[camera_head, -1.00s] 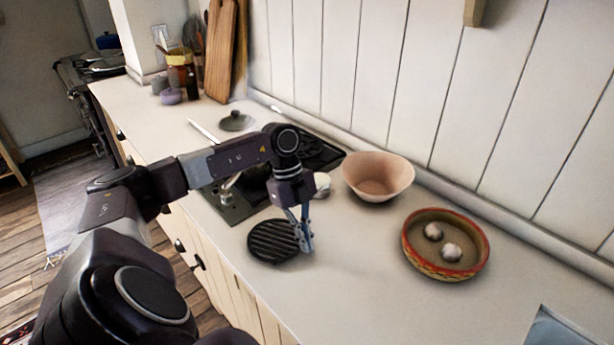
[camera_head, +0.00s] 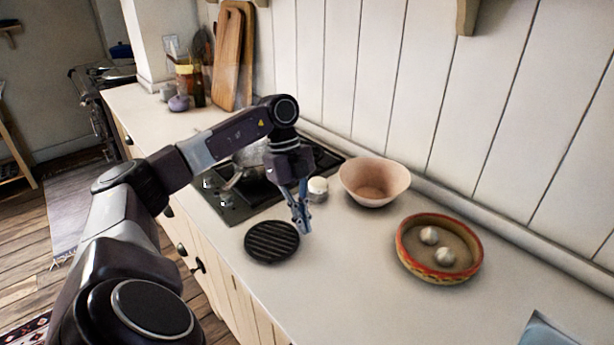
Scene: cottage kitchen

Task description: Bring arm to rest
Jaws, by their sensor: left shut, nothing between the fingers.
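My left arm reaches in from the lower left over the counter. My left gripper (camera_head: 302,222) points down, shut and empty, just right of a black ribbed round trivet (camera_head: 271,242). I cannot tell whether its tips touch the counter. My right gripper does not show.
A black stove top (camera_head: 235,207) with a pot (camera_head: 250,160) is partly behind my arm. A white round item (camera_head: 318,186), a pink bowl (camera_head: 374,182) and a red-rimmed dish (camera_head: 440,274) with two garlic-like bulbs stand to the right. Cutting boards (camera_head: 233,60) lean at the back.

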